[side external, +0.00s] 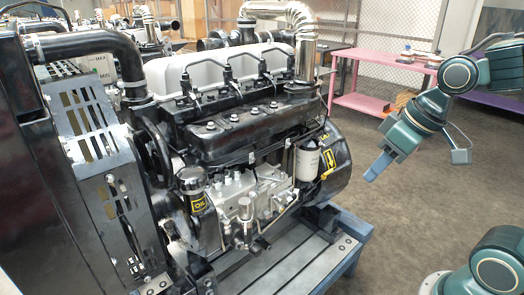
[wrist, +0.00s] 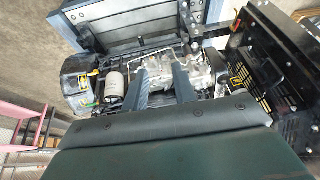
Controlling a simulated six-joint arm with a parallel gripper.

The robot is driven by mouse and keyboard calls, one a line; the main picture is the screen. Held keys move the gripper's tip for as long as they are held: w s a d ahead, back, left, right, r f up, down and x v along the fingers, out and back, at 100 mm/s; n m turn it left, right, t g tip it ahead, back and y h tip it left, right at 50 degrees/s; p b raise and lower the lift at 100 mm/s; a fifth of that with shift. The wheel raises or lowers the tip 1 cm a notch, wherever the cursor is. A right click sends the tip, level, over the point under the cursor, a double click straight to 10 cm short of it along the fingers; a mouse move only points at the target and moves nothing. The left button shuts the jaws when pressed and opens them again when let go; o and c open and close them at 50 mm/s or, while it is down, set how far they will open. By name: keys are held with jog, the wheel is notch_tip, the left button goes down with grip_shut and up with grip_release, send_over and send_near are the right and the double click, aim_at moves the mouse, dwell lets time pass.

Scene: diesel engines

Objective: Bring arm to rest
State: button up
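My gripper (side external: 372,174) hangs in free air to the right of the diesel engine (side external: 238,130), apart from it, and points down and left. In the wrist view, the two fingers of my gripper (wrist: 160,72) stand apart with an empty gap between them. The engine (wrist: 200,67) shows behind and below the fingers there. The fingers overlap part of the engine's view in that picture. Nothing is held.
The engine sits on a blue-grey stand (side external: 340,262). A black radiator housing with perforated guards (side external: 108,195) is at left. A pink table (side external: 362,103) stands at the back right, and a purple bench (side external: 490,98) is farther right. The floor right of the engine is clear.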

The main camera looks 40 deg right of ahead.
jog(key=s+r+t+h, duration=0.1)
jog(key=s+r, duration=0.1)
jog(key=s, duration=0.4)
jog(key=shift+m, duration=0.3)
jog(key=shift+w+d, duration=0.1)
jog(key=c, duration=0.6)
jog(key=shift+w, duration=0.45)
jog(key=w+d+f, duration=0.1)
jog(key=w+f, duration=0.2)
jog(key=w, duration=0.6)
jog(key=w+d+f+g+h, duration=0.1)
jog(key=w+f, duration=0.3)
jog(key=w, duration=0.5)
jog(key=w+d+f+g, duration=0.1)
jog(key=w+f, duration=0.3)
jog(key=w, duration=0.5)
jog(key=shift+d+h, duration=0.4)
jog(key=shift+d, duration=0.1)
